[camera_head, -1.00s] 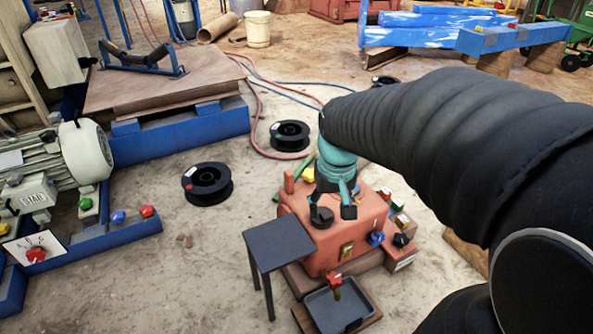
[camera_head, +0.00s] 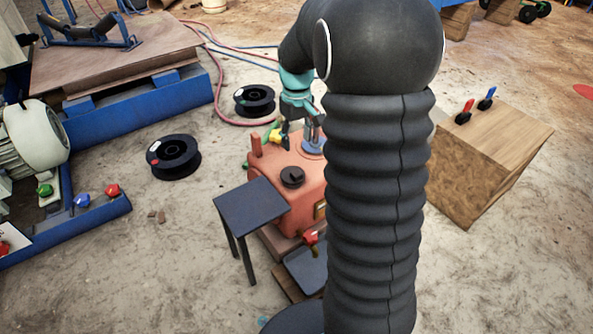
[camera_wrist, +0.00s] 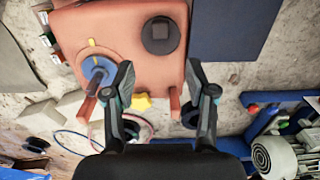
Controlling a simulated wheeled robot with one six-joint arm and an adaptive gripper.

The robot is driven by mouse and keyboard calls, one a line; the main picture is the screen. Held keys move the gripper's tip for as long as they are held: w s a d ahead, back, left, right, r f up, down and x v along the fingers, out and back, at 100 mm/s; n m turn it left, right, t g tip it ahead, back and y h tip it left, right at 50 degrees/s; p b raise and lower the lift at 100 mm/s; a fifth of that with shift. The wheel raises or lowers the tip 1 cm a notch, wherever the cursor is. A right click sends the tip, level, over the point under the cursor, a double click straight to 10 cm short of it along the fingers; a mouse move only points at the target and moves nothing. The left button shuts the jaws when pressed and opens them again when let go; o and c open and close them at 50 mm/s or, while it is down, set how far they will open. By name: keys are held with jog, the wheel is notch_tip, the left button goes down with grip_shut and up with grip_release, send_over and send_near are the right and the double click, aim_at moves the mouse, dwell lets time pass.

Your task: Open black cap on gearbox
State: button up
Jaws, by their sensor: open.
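The gearbox (camera_head: 302,207) is a salmon-red box standing on a base on the floor. Its black cap (camera_head: 292,177) is round with a raised block on top and sits on the gearbox's upper face. In the wrist view the black cap (camera_wrist: 160,35) lies beyond my fingertips, near the top middle. My gripper (camera_head: 300,140) is above the far part of the gearbox, apart from the cap. In the wrist view my gripper (camera_wrist: 160,80) has its two fingers spread wide with nothing between the tips. A blue round part (camera_wrist: 98,70) and a yellow knob (camera_wrist: 142,102) on the gearbox show near the fingers.
A small dark table (camera_head: 252,205) stands left of the gearbox. A wooden block (camera_head: 490,160) with red and blue handles stands at right. Black spools (camera_head: 174,157) lie on the floor at left, near a blue frame (camera_head: 70,235). My arm hides the gearbox's right side.

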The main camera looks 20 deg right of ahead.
aim_at(297, 172)
notch_tip(297, 172, down, 12)
jog(key=shift+f+b, duration=0.15)
jog(key=shift+b, duration=0.9)
grip_shut()
